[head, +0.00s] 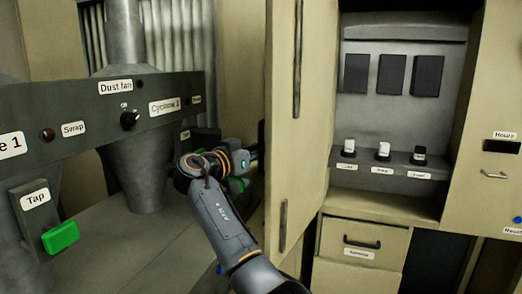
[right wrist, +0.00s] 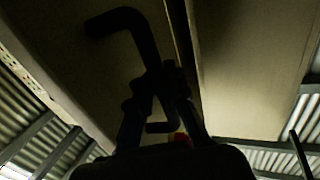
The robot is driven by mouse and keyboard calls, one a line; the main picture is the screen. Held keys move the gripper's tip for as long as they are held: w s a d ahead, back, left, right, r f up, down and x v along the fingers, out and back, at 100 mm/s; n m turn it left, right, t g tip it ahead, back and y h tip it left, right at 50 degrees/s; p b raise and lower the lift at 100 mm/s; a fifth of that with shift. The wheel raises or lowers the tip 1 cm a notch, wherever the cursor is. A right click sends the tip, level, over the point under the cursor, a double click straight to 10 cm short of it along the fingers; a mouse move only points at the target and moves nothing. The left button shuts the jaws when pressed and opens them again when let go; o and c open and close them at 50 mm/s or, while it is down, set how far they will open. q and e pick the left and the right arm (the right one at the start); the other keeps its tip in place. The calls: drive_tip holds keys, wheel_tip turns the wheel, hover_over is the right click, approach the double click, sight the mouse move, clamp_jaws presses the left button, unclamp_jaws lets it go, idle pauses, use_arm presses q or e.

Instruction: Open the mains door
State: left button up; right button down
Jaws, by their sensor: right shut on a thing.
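A tall beige cabinet door (head: 284,130) stands swung open in the head view, with its inner side toward the cabinet interior. My right arm reaches up from the bottom to the door's left side. My right gripper (head: 252,163) is there, its fingertips partly hidden by the door. In the dark right wrist view, my right gripper (right wrist: 160,85) is shut on a black bent door handle (right wrist: 140,35), which stands out from a beige panel (right wrist: 65,60). My left gripper is out of view.
The open cabinet holds a grey panel (head: 436,100) with dark blocks and several small labelled switches. A drawer (head: 363,243) sits below. At left is a dark control panel (head: 70,115) with labels and a knob, and a green Tap handle (head: 61,237).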

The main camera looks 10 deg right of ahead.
drive_tip(key=shift+a+f, duration=0.15)
drive_tip(key=shift+a, duration=0.05)
drive_tip(key=c, duration=1.6)
unclamp_jaws()
drive_tip(key=shift+c, duration=0.2)
drive_tip(key=shift+a+r, duration=0.15)
drive_tip(key=shift+r, duration=0.05)
